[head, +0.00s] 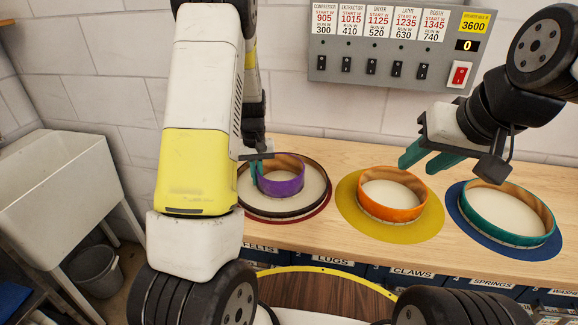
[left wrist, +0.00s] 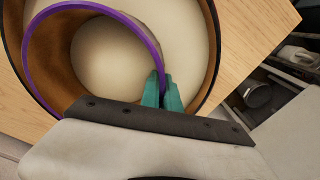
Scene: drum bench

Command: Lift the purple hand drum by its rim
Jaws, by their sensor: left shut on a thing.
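The purple hand drum (head: 284,186) has a purple outer wall, a brown inside and a pale head. It is within a larger dark ring over a red round mat (head: 322,211) on the bench. My left gripper (head: 257,171) is at the drum's left side, its teal fingers pinching the rim. The left wrist view shows the fingers (left wrist: 162,92) closed on the purple rim (left wrist: 104,12), one on each side of the wall. I cannot tell whether the drum is clear of the surface. My right gripper (head: 428,160) is open and empty above the bench, over the orange drum's far right.
An orange drum (head: 391,211) on a yellow mat (head: 350,205) and a teal drum (head: 508,237) on a blue mat (head: 456,213) stand to the right. A grey switch panel (head: 395,92) is on the wall behind. Labelled bins (head: 410,272) line the bench's front.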

